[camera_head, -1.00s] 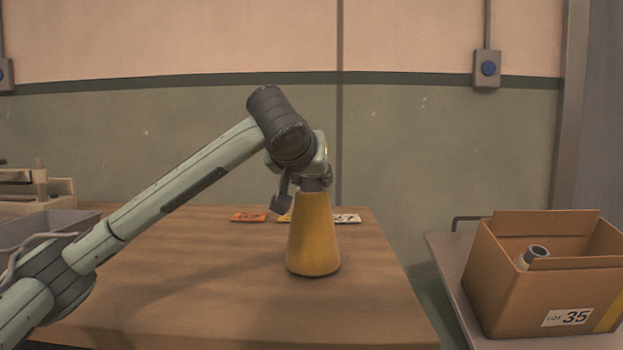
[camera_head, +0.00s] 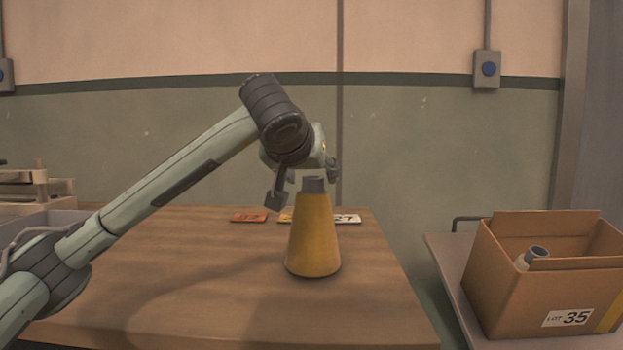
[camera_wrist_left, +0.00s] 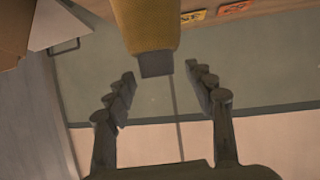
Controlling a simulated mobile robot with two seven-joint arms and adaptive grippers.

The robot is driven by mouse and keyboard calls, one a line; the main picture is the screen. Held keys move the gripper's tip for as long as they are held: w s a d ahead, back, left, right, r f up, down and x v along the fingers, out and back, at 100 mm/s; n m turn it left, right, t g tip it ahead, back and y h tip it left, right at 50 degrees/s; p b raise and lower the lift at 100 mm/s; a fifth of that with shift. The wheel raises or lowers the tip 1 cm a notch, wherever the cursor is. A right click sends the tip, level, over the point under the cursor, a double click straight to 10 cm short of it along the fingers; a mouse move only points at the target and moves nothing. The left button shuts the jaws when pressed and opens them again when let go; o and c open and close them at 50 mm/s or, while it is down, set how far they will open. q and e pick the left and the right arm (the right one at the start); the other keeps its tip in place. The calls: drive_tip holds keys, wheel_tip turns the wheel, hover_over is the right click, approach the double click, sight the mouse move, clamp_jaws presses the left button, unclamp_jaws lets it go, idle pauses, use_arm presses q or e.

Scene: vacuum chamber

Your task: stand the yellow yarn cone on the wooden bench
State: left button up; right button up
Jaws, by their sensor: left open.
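The yellow yarn cone (camera_head: 314,240) stands upright on the wooden bench (camera_head: 220,300), with its grey tip bare at the top. My left gripper (camera_head: 305,186) is open above and just behind or beside the tip, clear of the cone. In the left wrist view the cone (camera_wrist_left: 150,22) hangs upside down in the picture, its grey tip just beyond the gap between the spread fingers of my left gripper (camera_wrist_left: 158,80). Nothing is between the fingers. My right gripper is not in view.
Orange and pale number tags (camera_head: 249,217) lie behind the cone. A cardboard box (camera_head: 540,285) with a tube in it (camera_head: 533,256) stands on a side table (camera_head: 455,275) at right. A grey bin (camera_head: 35,225) is at left. The bench front is clear.

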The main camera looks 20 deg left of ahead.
use_arm(q)
drive_tip(key=v, duration=0.9)
drive_tip(key=shift+s, duration=0.35)
